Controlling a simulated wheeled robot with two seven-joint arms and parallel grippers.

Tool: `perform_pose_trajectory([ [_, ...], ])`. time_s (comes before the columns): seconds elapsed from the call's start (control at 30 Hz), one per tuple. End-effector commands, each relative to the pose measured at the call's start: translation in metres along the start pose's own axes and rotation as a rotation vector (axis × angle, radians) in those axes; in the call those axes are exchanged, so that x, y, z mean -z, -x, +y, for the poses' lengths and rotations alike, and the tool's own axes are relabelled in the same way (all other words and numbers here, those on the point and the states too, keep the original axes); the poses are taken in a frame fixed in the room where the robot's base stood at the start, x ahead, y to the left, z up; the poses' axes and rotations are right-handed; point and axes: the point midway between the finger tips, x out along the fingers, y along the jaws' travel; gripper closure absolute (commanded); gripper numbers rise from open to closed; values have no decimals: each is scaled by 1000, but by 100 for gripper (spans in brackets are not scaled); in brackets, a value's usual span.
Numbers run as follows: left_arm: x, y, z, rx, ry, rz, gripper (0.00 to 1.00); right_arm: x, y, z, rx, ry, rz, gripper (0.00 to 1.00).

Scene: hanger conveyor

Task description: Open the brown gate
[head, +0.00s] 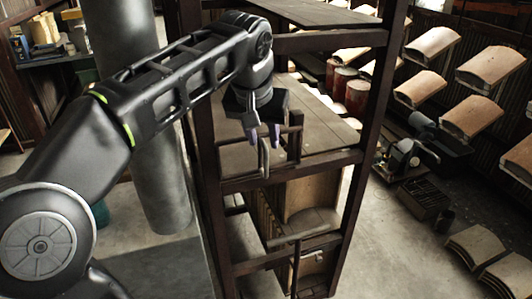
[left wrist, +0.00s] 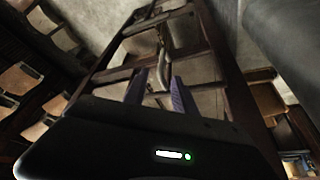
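The brown gate (head: 297,147) is a small dark barred panel in the tall brown wooden frame, in the middle of the head view. A curved grey handle (head: 264,160) hangs at its near side. My left gripper (head: 261,137) is pointed down just above the handle, its two purple-grey fingers apart. In the left wrist view the handle (left wrist: 160,68) runs up from between the open fingers (left wrist: 158,82). I cannot tell whether the fingers touch it. The gate looks closed, but my gripper and arm hide part of it. My right gripper is not in view.
The brown frame's posts (head: 370,110) stand close around my gripper. A lower barred panel (head: 297,262) sits beneath. A thick grey column (head: 150,120) stands left of the frame. Racks of curved tiles (head: 472,116) stand to the right, with open floor (head: 385,245) between.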

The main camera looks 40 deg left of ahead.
Motion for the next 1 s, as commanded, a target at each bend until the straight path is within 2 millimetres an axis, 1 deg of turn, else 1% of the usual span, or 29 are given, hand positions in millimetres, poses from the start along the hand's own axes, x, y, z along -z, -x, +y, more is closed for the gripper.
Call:
perform_pose_trajectory([
  [0.1,-3,1,-2,7,6,-13,67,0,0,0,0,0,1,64],
  [0.33,-3,0,-1,6,5,-13,67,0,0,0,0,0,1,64],
  [0.47,-3,-5,-1,6,4,-15,67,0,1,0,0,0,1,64],
  [0.57,-3,-15,-1,6,3,-15,67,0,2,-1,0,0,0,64],
  [0.9,-4,-65,-2,6,3,-16,67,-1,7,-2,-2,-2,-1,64],
  [1.0,-4,-74,-2,5,3,-14,67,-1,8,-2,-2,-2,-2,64],
])
